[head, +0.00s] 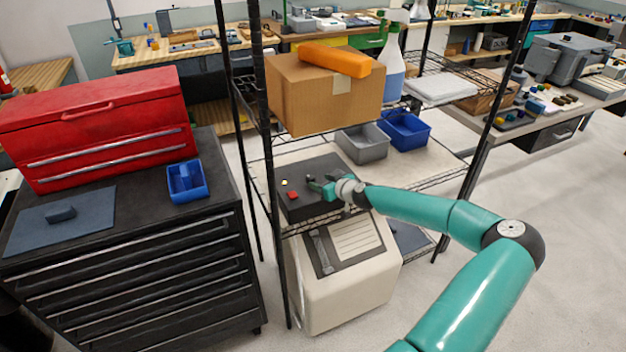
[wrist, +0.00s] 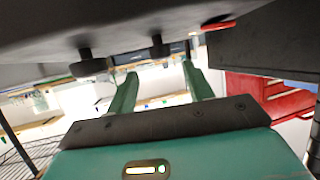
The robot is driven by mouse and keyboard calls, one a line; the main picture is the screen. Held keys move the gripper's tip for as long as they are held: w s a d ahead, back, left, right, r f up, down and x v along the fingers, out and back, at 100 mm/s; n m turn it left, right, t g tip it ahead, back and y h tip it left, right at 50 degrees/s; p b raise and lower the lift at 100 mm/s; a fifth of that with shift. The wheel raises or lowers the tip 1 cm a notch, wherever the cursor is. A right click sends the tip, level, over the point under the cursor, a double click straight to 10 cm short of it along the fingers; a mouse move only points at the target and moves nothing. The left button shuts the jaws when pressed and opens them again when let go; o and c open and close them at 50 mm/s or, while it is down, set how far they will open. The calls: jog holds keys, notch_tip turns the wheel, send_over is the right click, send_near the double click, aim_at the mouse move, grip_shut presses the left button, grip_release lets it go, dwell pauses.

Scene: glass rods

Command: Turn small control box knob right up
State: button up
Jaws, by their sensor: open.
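The small control box (head: 325,169) is a dark box on the wire rack's middle shelf, with a red button (head: 293,195) and a yellow spot on its face. In the wrist view, which looks upside down, the box (wrist: 200,12) fills the top. Two dark knobs stick out of it: one further left (wrist: 88,64) and one near the middle (wrist: 159,47). My gripper (head: 322,188) is at the box's face in the head view. In the wrist view my gripper (wrist: 160,88) is open and empty, with the middle knob above the gap. Contact cannot be told.
A cardboard box (head: 300,95) with an orange case sits on the shelf above. Rack posts (head: 257,100) stand close to the left. Grey and blue bins (head: 405,130) are behind the box. A beige machine (head: 340,290) stands below. A red toolbox (head: 100,120) is at left.

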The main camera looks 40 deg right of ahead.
aim_at(312, 179)
jog(key=x, duration=0.6)
jog(key=shift+a, duration=0.1)
jog(key=c, duration=1)
